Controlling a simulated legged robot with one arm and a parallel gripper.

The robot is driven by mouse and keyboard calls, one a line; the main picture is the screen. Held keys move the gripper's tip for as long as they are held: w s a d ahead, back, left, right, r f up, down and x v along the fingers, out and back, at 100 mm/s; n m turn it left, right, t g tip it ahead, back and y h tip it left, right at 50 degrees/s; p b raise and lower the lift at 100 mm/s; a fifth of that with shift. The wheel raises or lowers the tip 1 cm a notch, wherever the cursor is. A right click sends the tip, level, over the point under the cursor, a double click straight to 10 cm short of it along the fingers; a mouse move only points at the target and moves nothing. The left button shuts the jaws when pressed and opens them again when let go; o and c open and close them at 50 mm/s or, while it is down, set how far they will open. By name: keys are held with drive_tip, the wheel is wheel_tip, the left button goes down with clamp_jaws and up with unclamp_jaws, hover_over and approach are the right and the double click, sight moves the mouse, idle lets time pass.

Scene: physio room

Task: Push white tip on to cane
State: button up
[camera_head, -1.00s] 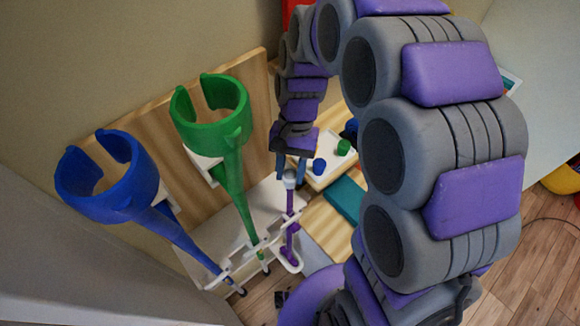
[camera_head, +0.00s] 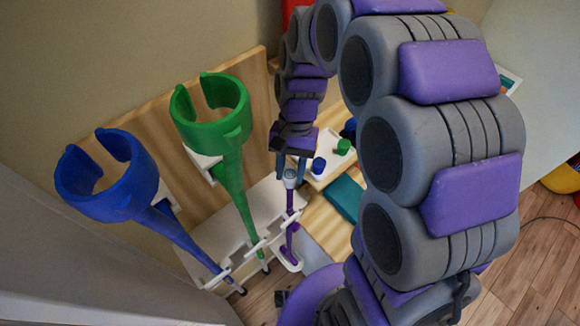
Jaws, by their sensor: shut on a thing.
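My gripper (camera_head: 291,168) points down, its two blue-grey fingers shut on the white tip (camera_head: 290,178). The purple cane (camera_head: 290,202) stands upright in the rightmost slot of a white rack (camera_head: 293,264), directly below my gripper. The white tip is at the top end of the purple shaft, in line with it. It looks to touch the shaft, but I cannot tell how far it is on. My fingers partly cover the tip.
A green crutch (camera_head: 229,190) and a blue crutch (camera_head: 170,228) stand in the rack to the left, against a wooden board (camera_head: 258,90). A white tray (camera_head: 335,165) with blue and green caps and a teal box (camera_head: 344,198) lie to the right.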

drive_tip(key=shift+f+b, duration=0.5)
drive_tip(key=shift+f, duration=1.15)
idle(0.4)
drive_tip(key=o, duration=1.2)
drive_tip(key=shift+o, duration=0.7)
drive_tip(key=o, duration=0.4)
drive_tip(key=shift+r, duration=0.15)
drive_tip(key=shift+r+p, duration=1.5)
drive_tip(key=shift+r, duration=2.4)
